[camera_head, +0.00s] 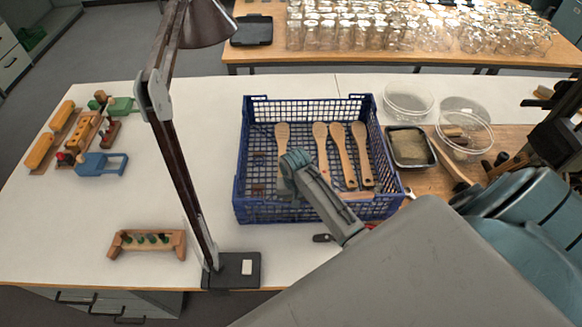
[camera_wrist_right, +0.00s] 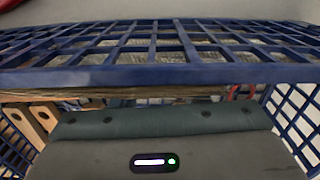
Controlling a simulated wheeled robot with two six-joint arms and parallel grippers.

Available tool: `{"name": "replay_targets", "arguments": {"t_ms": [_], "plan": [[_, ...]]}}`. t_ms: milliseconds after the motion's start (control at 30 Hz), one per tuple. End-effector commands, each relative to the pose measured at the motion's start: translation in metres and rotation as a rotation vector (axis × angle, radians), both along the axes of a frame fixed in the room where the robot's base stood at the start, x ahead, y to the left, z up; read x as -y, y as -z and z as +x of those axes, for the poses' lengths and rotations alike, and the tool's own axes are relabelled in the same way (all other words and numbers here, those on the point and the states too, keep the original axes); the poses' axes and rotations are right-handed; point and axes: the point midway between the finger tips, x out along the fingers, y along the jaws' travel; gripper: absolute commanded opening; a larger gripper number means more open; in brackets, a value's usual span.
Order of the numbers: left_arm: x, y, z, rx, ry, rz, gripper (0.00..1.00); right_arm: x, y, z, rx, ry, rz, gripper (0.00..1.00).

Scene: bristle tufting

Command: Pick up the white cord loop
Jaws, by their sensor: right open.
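I cannot clearly make out a white cord loop in either view. A small pale item (camera_head: 409,193) lies by the crate's front right corner, too small to identify. My right gripper (camera_head: 293,165) reaches from the lower right over the front of the blue crate (camera_head: 241,185), its end near the wooden brushes inside. It is open, and I see nothing held in it. In the right wrist view, the blue lattice (camera_wrist_right: 150,75) crosses above the gripper's grey body, and the fingertips are hidden. My left gripper is not in view.
Several wooden brushes (camera_head: 339,140) lie in the crate. A lamp (camera_head: 185,170) with a dark base stands left of it. Clear bowls (camera_head: 407,99) and a dark tray (camera_head: 410,164) are right of it.

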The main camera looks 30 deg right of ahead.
Motion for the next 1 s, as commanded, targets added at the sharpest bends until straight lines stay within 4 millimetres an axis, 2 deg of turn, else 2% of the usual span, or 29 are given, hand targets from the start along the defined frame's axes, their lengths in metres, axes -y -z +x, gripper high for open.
{"name": "replay_targets", "arguments": {"t_ms": [33, 200, 500, 533, 733, 1000], "plan": [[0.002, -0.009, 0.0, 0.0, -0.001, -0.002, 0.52, -0.001, 0.002, 0.0, -0.004, 0.0, 0.002, 0.41], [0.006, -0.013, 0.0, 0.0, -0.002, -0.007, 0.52, -0.002, 0.024, 0.001, -0.001, -0.001, 0.002, 0.41], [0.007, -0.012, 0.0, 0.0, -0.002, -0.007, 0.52, -0.001, 0.03, 0.001, 0.001, -0.001, 0.0, 0.41], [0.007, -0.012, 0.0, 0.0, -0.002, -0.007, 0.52, -0.001, 0.03, 0.001, 0.001, -0.001, 0.0, 0.39], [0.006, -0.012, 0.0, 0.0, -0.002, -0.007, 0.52, -0.001, 0.03, 0.001, 0.001, -0.001, 0.0, 0.0], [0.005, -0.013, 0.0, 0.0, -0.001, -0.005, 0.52, -0.001, 0.03, 0.001, 0.001, -0.001, 0.0, 0.0]]}}
